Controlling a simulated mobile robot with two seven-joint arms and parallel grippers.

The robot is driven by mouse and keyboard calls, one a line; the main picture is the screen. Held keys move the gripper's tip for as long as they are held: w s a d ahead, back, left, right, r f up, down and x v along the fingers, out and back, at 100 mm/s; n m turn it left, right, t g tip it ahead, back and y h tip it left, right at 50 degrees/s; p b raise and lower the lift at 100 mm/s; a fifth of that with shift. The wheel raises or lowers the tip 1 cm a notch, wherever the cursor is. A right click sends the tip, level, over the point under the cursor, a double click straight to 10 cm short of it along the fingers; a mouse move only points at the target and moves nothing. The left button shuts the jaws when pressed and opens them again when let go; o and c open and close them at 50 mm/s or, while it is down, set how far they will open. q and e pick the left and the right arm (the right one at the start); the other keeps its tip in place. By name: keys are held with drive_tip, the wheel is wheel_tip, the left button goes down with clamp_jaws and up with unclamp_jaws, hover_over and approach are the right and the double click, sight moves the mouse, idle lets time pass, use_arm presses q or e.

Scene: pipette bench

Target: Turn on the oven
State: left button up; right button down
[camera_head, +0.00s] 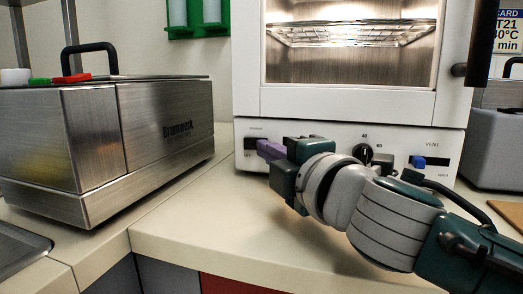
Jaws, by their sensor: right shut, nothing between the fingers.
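The oven (350,104) is a white cabinet at the back of the bench. Its window shows a lit metal interior with a wire rack (352,33). The control panel below has a dark switch (250,143) at the left, a black dial (362,153) and a blue vent slider (418,161). My right gripper (264,149) is shut and empty, its purple fingers pointing left in front of the panel, close to the dark switch. I cannot tell whether they touch it. The gripper and wrist hide part of the panel. My left gripper is not in view.
A steel box with a black handle (165,125) stands on the left, with small red and green items on top. A grey device (495,148) stands at the right. A dark tray (18,248) lies at lower left. The front bench top (200,235) is clear.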

drive_tip(key=shift+s+d, duration=0.1)
drive_tip(key=shift+s, duration=0.15)
drive_tip(key=p+v, duration=0.2)
drive_tip(key=v, duration=0.7)
drive_tip(key=shift+s+d, duration=0.1)
drive_tip(key=shift+s, duration=0.1)
